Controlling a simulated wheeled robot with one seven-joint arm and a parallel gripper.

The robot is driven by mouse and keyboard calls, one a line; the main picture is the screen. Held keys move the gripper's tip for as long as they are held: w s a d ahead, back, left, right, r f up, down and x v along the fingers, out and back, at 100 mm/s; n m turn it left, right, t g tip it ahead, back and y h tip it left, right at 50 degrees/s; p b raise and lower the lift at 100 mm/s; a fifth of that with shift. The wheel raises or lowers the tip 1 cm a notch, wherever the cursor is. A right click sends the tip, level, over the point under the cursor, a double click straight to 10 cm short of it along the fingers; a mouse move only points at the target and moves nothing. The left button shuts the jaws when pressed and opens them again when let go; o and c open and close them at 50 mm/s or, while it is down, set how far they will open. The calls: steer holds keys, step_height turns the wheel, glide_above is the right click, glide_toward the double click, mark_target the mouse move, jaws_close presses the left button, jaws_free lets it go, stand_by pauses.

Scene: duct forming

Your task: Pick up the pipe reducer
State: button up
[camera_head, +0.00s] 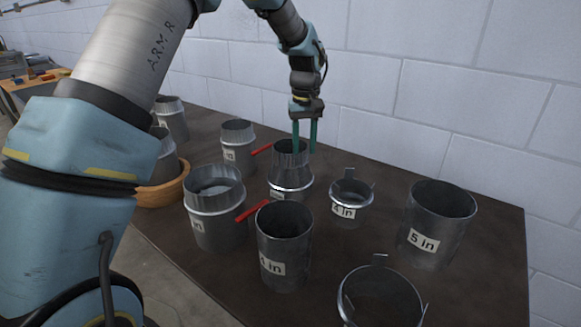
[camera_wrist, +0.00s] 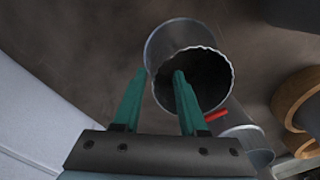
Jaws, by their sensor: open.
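The pipe reducer (camera_head: 291,178) looks to be the grey metal piece near the middle of the table, upright, with a narrower crimped top and a wider lower part. My gripper (camera_head: 305,150) is open and points down at its top rim from the far right side. In the wrist view the reducer (camera_wrist: 158,45) shows its round, jagged-edged opening. There one finger of my gripper (camera_wrist: 159,74) overlaps the opening and the other lies just outside the rim. I cannot tell whether either finger touches the metal.
A damper pipe (camera_head: 214,222) with a red handle (camera_head: 252,210), a 4 in pipe (camera_head: 285,255), a small 4 in collar (camera_head: 347,213) and a 5 in pipe (camera_head: 428,250) stand close around. A wooden bowl (camera_head: 170,194) is at left. A white wall is behind.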

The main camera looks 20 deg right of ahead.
steer(key=shift+f, duration=0.25)
jaws_close()
steer(key=shift+a+f, duration=0.1)
stand_by(1.2)
